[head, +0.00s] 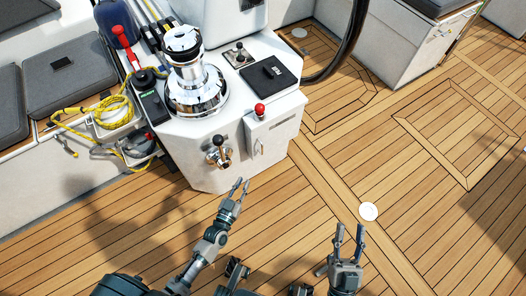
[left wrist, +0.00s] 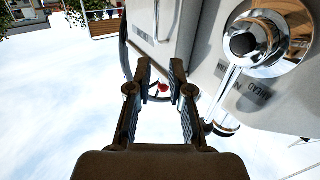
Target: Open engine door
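The engine door looks to be the small white panel (head: 278,130) on the front of the white console, with a slim upright handle (head: 259,147). It appears shut. In the left wrist view part of a white panel with a slim handle (left wrist: 156,22) shows at the top. My left gripper (head: 241,184) is open and empty, below and left of the door in the head view and apart from it. Its open fingers (left wrist: 159,70) also show in the left wrist view. My right gripper (head: 349,232) is open and empty over the deck, farther from the console.
A chrome throttle lever with a black knob (head: 217,141) sticks out left of the door; its hub (left wrist: 262,42) shows in the left wrist view. A red knob (head: 260,109) stands above the door. The wooden deck (head: 330,140) right of the console is clear.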

